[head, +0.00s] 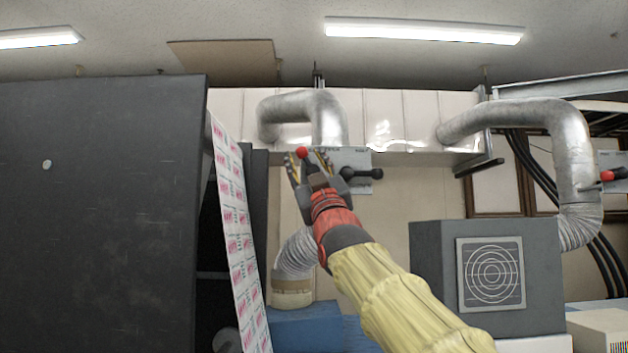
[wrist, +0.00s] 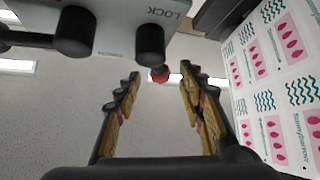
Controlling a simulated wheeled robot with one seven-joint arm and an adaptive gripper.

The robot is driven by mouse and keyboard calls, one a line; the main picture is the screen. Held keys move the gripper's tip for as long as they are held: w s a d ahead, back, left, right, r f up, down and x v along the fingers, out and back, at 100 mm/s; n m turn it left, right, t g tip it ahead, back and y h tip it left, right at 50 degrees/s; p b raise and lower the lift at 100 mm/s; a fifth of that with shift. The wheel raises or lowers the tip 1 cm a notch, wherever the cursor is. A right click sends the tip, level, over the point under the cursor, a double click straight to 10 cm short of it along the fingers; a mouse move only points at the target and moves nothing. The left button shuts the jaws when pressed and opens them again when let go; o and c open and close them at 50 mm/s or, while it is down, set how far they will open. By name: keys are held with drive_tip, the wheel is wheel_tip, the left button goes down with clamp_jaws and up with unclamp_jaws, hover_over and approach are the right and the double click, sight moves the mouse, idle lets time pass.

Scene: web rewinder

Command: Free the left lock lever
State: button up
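A grey lock plate (head: 358,158) is on the far wall structure, and it also shows in the wrist view (wrist: 118,35) with the word LOCK. A lever with a red knob (head: 302,152) stands at its left side; in the wrist view the red knob (wrist: 160,74) sits below a black hub (wrist: 150,42). A second lever, all black (head: 362,173), points right on the plate. My gripper (head: 298,157) is open, also in the wrist view (wrist: 161,72). The red knob appears between its fingertips, with a gap on each side; contact is not visible.
A large dark panel (head: 100,200) fills the left, with a printed web (head: 238,230) beside it, close to my gripper's right in the wrist view (wrist: 275,80). Silver ducts (head: 568,150) and a grey box (head: 430,270) stand right. Another red knob (head: 607,175) is far right.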

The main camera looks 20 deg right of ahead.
drive_tip(key=v, duration=0.8)
idle(0.4)
drive_tip(key=w+d+f+m+g+h, duration=0.1)
drive_tip(key=w+f+m+g, duration=0.15)
drive_tip(key=f, duration=0.75)
drive_tip(key=w+d+f+m+g, duration=0.1)
drive_tip(key=w+f+g, duration=0.3)
drive_tip(key=f, duration=0.5)
drive_tip(key=s+f+g, duration=0.4)
drive_tip(key=f+g, duration=0.1)
drive_tip(key=f, duration=1.2)
drive_tip(key=s+a+f+g, duration=0.1)
drive_tip(key=s+f+g, duration=0.2)
drive_tip(key=s+f, duration=0.7)
drive_tip(key=s+a+f+m+g+b, duration=0.1)
drive_tip(key=s+a+f+g, duration=0.1)
drive_tip(key=s+f, duration=0.9)
drive_tip(key=s+a+f+g+y+b, duration=0.1)
drive_tip(key=s+f+g, duration=0.3)
drive_tip(key=s+f, duration=0.7)
drive_tip(key=shift+s+a+m, duration=0.25)
drive_tip(key=shift+a+m, duration=0.05)
drive_tip(key=shift+m, duration=0.05)
